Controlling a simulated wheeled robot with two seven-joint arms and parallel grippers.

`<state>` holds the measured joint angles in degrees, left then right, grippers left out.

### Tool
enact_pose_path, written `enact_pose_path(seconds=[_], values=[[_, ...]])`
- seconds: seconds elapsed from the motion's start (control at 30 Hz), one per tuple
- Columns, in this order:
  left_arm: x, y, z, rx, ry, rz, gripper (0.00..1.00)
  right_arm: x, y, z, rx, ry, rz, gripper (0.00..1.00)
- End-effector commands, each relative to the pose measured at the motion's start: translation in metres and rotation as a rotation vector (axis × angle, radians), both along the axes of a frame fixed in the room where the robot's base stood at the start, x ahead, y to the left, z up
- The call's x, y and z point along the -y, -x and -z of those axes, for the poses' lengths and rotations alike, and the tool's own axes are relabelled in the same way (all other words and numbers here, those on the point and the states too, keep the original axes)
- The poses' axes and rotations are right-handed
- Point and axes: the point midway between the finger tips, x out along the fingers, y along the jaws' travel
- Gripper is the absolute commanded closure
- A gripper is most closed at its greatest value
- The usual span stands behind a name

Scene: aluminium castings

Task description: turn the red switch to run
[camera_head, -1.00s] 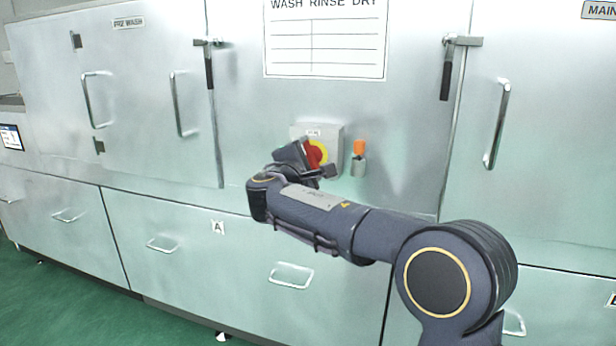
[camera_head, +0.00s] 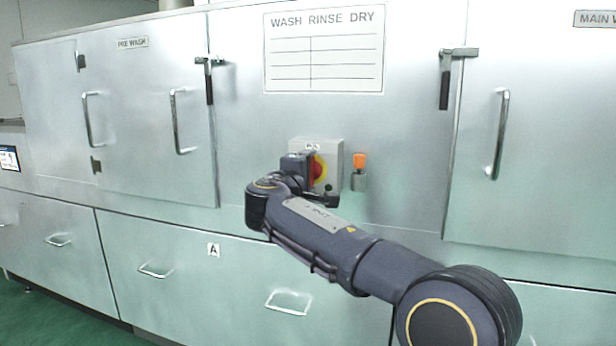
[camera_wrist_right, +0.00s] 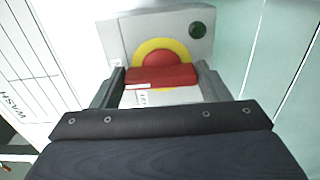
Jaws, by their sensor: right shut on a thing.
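The red switch (camera_head: 318,170) sits on a yellow disc on the front of a grey box fixed to the machine's panel. In the right wrist view its red handle (camera_wrist_right: 160,75) lies straight across the picture between my two fingers, with the yellow disc (camera_wrist_right: 141,54) behind it. My right gripper (camera_wrist_right: 162,82) is shut on this handle. In the head view the same gripper (camera_head: 315,182) partly covers the switch from the left and below. The run marking cannot be read. My left gripper is not in view.
The grey box (camera_head: 333,150) also carries a dark green round part (camera_wrist_right: 198,30). A small orange-topped metal piece (camera_head: 359,172) is right of the box. Door handles (camera_head: 497,135) and latches (camera_head: 445,80) stick out on both sides. A printed chart (camera_head: 323,50) hangs above.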

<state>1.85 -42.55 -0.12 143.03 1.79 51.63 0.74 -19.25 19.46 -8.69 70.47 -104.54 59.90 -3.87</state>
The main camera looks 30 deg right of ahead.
Motion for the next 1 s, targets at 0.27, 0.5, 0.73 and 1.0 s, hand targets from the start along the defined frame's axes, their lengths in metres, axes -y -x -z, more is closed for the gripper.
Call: enact_pose_path(seconds=[0.27, 0.5, 0.73, 1.0], values=[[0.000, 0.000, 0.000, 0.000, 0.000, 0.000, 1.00, 0.000, 0.000, 0.001, 0.001, -0.005, 0.001, 0.54], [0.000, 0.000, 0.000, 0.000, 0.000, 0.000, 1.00, 0.000, 0.000, 0.001, 0.001, -0.003, 0.001, 0.09], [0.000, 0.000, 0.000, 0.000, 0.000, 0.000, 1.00, -0.001, 0.001, 0.000, 0.001, -0.002, 0.000, 0.09], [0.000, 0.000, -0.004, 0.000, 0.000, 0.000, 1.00, -0.031, 0.026, -0.001, 0.000, -0.003, -0.004, 0.09]])
